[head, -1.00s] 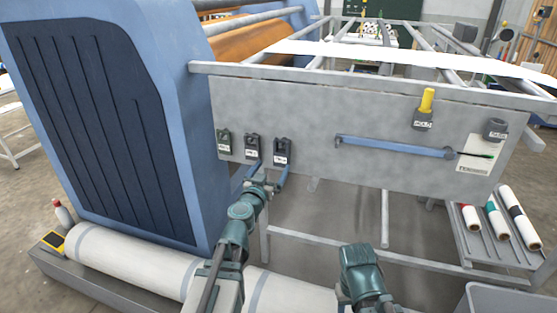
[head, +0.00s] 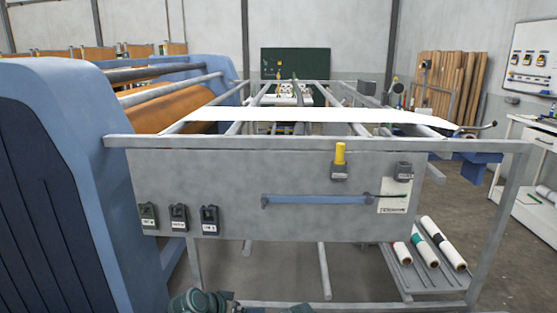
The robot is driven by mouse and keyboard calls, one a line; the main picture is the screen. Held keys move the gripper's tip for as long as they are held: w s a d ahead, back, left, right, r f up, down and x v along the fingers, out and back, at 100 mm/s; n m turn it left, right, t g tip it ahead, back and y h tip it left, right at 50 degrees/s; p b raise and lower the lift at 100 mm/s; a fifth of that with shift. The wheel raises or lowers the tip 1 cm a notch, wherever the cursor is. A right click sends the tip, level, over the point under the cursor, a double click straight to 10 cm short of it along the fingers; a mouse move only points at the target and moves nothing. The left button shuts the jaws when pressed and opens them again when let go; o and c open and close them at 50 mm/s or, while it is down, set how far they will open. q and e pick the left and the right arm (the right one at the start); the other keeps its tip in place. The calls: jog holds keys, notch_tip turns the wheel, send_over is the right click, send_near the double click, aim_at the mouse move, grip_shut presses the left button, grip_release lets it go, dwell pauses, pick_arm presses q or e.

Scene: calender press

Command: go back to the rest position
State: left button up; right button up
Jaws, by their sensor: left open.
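My left gripper (head: 205,301) shows only as a small teal part at the bottom edge of the head view. It is below the grey front panel (head: 245,175) of the press and apart from it. It is open, with no held object visible; most of it is cut off by the frame. My right gripper is not in view. Another small teal part of my arms shows at the bottom edge, to the right.
The blue press housing (head: 60,180) fills the left side. Three dark switch boxes (head: 179,218), a blue bar (head: 315,200) and a yellow-topped holder (head: 340,155) are on the panel. White sheet (head: 310,115) crosses the frame. Rolls (head: 440,242) lie on a rack at lower right.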

pick_arm(q)
jog(key=s+a+f+n+g+y, duration=0.4)
jog(key=s+a+f+g+y, duration=0.25)
jog(key=s, duration=0.45)
jog(key=s+d+r+m+p, duration=0.1)
jog(key=d+r+p, duration=0.2)
jog(key=r+p, duration=0.3)
jog(key=s+d+r+m+p, duration=0.1)
jog(key=s+d+r+p, duration=0.1)
jog(key=d+r+p, duration=0.2)
jog(key=s+d+r+m+g+p, duration=0.1)
jog(key=s+d+r+p, duration=0.1)
jog(key=r+p, duration=0.7)
jog(key=shift+s+d+r+m+p, duration=0.2)
jog(key=shift+s+d+m+p, duration=0.15)
jog(key=shift+d, duration=0.4)
